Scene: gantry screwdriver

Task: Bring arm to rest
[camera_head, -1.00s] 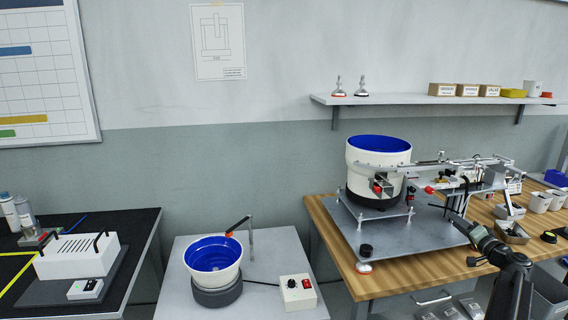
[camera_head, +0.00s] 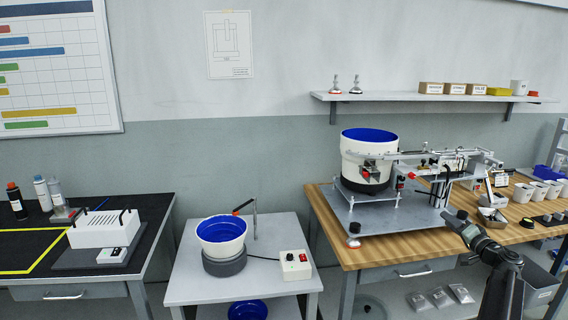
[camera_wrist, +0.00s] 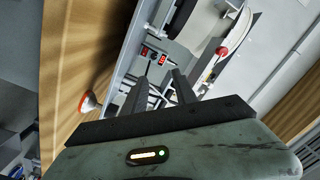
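My gripper (camera_head: 459,224) is at the lower right of the head view, at the end of my dark arm. It appears in front of the front edge of the wooden workbench (camera_head: 405,250). In the wrist view my gripper's two dark fingers (camera_wrist: 161,84) stand apart with nothing seen between them. Beyond them the wrist view shows the tilted bench edge, a grey plate and a red-and-black switch (camera_wrist: 146,52). The feeder machine with a white and blue bowl (camera_head: 368,160) stands on the bench. I cannot tell the exact gap between my gripper and the machine.
A small grey table (camera_head: 190,285) holds a second blue bowl (camera_head: 221,230) and a control box (camera_head: 296,265). A black-topped bench (camera_head: 155,205) stands at left. A wall shelf (camera_head: 400,96) carries boxes. Bins and cups (camera_head: 530,190) sit on the bench's right side.

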